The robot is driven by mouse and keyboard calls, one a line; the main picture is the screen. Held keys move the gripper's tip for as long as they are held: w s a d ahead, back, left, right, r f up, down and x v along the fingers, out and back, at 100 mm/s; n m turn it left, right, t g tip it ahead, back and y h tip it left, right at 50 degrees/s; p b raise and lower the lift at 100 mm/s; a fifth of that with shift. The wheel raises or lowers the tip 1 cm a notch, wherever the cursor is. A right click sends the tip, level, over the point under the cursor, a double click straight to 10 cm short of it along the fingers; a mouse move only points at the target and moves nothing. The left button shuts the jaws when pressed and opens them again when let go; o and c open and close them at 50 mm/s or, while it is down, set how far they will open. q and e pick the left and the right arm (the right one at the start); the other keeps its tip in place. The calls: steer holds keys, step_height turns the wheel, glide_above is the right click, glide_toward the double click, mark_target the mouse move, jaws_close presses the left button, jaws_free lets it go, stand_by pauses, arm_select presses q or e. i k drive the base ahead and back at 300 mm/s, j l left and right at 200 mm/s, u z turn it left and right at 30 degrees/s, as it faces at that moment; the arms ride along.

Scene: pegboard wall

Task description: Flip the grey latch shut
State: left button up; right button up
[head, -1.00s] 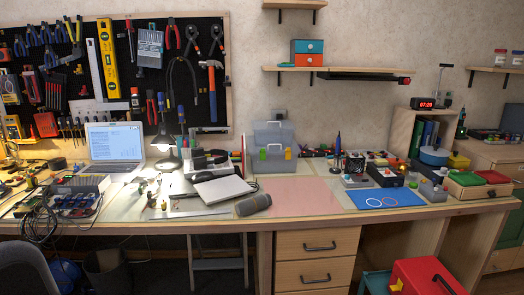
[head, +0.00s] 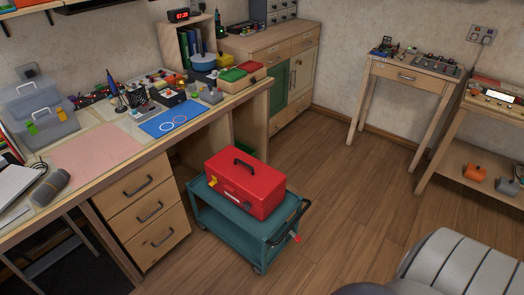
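A red toolbox (head: 245,183) with a black top handle sits on a teal cart (head: 235,225) in front of the bench. A yellow latch (head: 213,181) shows on its front left. A small part farther right on its front is too small to make out. A grey case (head: 40,112) stands on the bench at the left, with a green latch (head: 32,129) and a yellow latch (head: 61,114) on its front. I cannot pick out a grey latch clearly. Neither of my grippers is in view.
The workbench drawers (head: 148,205) stand left of the cart. A ribbed grey padded thing (head: 455,270), seemingly a chair, fills the lower right. The wooden floor (head: 340,190) right of the cart is clear. A small side table (head: 415,75) stands behind.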

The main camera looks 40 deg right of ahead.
mark_target(247, 205)
steer(key=k+z, duration=0.1)
steer(key=z, duration=0.9)
steer(key=i+j+z, duration=0.25)
steer(key=i+j, duration=0.15)
steer(key=j, duration=0.2)
steer(key=i+j+z, duration=0.15)
steer(key=j, duration=0.2)
steer(key=i+j+z, duration=0.1)
steer(key=i+j, duration=0.15)
steer(key=i+j+z, duration=0.15)
steer(key=j, duration=0.3)
steer(key=i+j+z, duration=0.15)
steer(key=j, duration=0.25)
steer(key=k+j+z, duration=0.15)
steer(key=j, duration=0.35)
steer(key=i+j, duration=0.05)
